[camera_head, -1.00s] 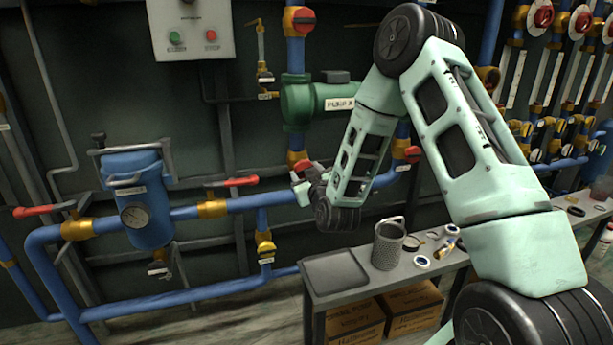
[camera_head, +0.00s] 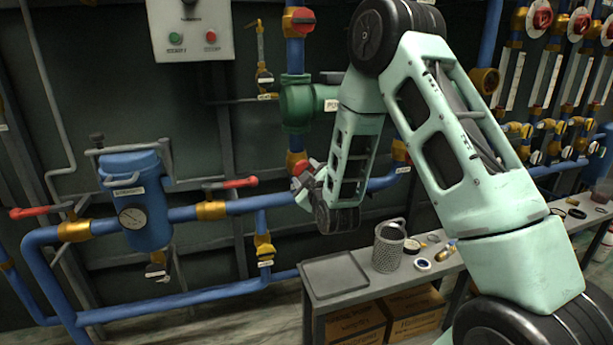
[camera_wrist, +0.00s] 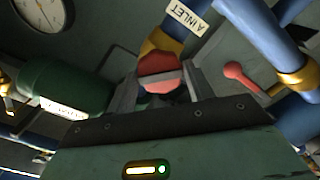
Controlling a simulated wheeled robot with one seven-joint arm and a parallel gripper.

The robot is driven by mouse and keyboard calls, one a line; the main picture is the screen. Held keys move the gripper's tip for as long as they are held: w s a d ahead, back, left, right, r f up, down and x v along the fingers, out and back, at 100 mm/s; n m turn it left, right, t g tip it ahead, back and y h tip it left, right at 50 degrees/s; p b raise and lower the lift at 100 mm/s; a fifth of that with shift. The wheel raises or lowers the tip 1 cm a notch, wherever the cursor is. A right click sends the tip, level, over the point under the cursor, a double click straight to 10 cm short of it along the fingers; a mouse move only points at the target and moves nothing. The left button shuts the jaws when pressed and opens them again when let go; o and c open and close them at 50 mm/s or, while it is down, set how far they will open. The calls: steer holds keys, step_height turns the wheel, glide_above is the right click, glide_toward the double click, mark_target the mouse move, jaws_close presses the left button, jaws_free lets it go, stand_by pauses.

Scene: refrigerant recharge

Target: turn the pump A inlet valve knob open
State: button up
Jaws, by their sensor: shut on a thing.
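The red pump A inlet valve knob (camera_wrist: 160,72) sits on a brass valve body (camera_wrist: 158,42) on a blue pipe, beside a white label reading "A INLET" (camera_wrist: 186,17). My gripper (camera_wrist: 160,86) is shut on the knob, with one finger on each side of it in the wrist view. In the head view my gripper (camera_head: 308,176) is at the brass valve (camera_head: 295,160) just below the green pump (camera_head: 297,107). There the knob is largely hidden by the gripper, and its turn angle is hard to tell.
A red lever valve (camera_wrist: 240,76) on another blue pipe is close to the right of my gripper in the wrist view. A red knob (camera_head: 299,20) sits above the pump. A blue filter housing (camera_head: 139,203) is at left. A bench (camera_head: 335,274) with a perforated canister (camera_head: 388,248) stands below.

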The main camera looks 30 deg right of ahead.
steer(key=n, duration=0.4)
steer(key=shift+s+f+n, duration=0.1)
steer(key=shift+n, duration=0.2)
steer(key=n, duration=0.3)
steer(key=shift+a, duration=0.1)
steer(key=o, duration=1)
steer(key=shift+n, duration=0.3)
steer(key=shift+c, duration=0.2)
steer(key=shift+s, duration=0.1)
steer(key=b+v, duration=0.1)
steer(key=v, duration=0.5)
steer(key=shift+s, duration=0.3)
